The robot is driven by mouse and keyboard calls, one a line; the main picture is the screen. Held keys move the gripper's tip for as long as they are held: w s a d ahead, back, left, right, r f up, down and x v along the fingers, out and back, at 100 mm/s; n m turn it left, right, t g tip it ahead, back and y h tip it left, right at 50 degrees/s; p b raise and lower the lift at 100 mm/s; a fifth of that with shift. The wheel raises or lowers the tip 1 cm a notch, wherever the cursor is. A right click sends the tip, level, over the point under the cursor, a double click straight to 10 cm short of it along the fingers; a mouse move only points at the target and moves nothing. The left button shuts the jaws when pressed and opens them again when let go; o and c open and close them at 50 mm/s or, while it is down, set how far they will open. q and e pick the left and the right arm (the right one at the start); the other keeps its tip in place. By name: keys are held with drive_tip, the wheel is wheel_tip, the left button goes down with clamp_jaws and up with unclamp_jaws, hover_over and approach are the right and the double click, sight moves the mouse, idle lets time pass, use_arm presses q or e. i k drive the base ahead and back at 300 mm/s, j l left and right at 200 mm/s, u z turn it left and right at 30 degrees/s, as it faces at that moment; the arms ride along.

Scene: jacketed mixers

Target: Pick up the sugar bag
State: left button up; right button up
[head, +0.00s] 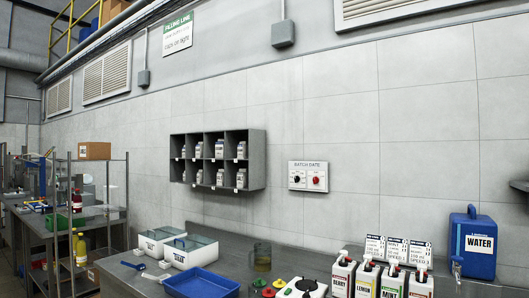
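I cannot make out a sugar bag for certain in the head view. Several small white packages or bottles with dark labels stand in the grey wall cubbies (257,160), too small to read. Two white bins with clear lids stand on the steel counter, a left bin (152,243) and a right bin (180,259); their labels are not legible. Neither of my grippers is in view.
A blue tray (202,284) lies at the counter's front. A jug (262,257) stands behind several coloured lids. Jugs including a lemon jug (367,278) and a blue water tank (474,244) crowd the right. A steel shelf rack (103,222) stands left.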

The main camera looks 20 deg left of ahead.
sight(219, 144)
drive_tip(key=i+j+z, duration=0.15)
drive_tip(key=j+z, duration=0.2)
drive_tip(key=j, duration=0.25)
drive_tip(key=j+z, duration=0.3)
drive_tip(key=j, duration=0.25)
drive_tip(key=j+z, duration=0.35)
drive_tip(key=j, duration=0.3)
drive_tip(key=i, duration=0.05)
